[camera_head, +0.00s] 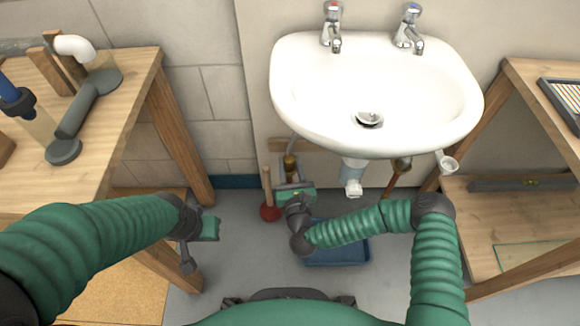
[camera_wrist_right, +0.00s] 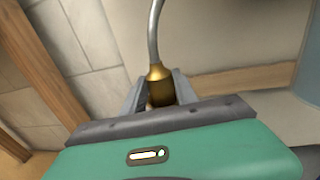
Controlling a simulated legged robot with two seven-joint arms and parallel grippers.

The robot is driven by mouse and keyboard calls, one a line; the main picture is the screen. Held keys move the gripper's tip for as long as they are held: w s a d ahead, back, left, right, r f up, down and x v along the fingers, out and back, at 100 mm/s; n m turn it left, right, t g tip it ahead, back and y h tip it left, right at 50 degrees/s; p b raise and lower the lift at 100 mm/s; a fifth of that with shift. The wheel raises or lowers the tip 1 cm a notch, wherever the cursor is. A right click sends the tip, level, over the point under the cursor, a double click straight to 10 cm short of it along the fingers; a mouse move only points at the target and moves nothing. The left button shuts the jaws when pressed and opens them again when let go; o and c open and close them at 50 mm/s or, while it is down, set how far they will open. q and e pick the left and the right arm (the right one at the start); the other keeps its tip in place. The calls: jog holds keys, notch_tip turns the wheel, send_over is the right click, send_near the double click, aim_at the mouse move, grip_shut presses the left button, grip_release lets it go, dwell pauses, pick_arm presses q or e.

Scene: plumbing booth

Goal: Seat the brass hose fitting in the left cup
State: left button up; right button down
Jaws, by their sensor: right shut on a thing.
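The brass hose fitting (camera_wrist_right: 158,86) sits between the two fingers of my right gripper (camera_wrist_right: 160,92) in the right wrist view. A grey hose (camera_wrist_right: 153,30) runs up from its top. In the head view the fitting (camera_head: 290,162) is small, below the left side of the basin, with my right gripper (camera_head: 291,173) shut on it. I cannot make out the left cup for certain in either view. My left gripper (camera_head: 188,258) hangs beside the left bench; its finger opening is not clear.
The white basin (camera_head: 290,105) overhangs the work area. A white drain part (camera_head: 353,186) hangs below it, right of my right gripper. A red plunger (camera_head: 270,211) and blue tray (camera_head: 345,252) are on the floor. Wooden benches (camera_head: 140,75) (camera_head: 525,75) flank both sides.

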jog(key=c, duration=1)
grip_release()
jog(key=shift+o, duration=0.2)
jog(key=shift+s, duration=0.1)
jog(key=s+d+p, duration=0.1)
jog(key=s+p, duration=0.3)
jog(key=s, duration=0.7)
jog(key=shift+s+d, duration=0.3)
jog(key=shift+s, duration=0.05)
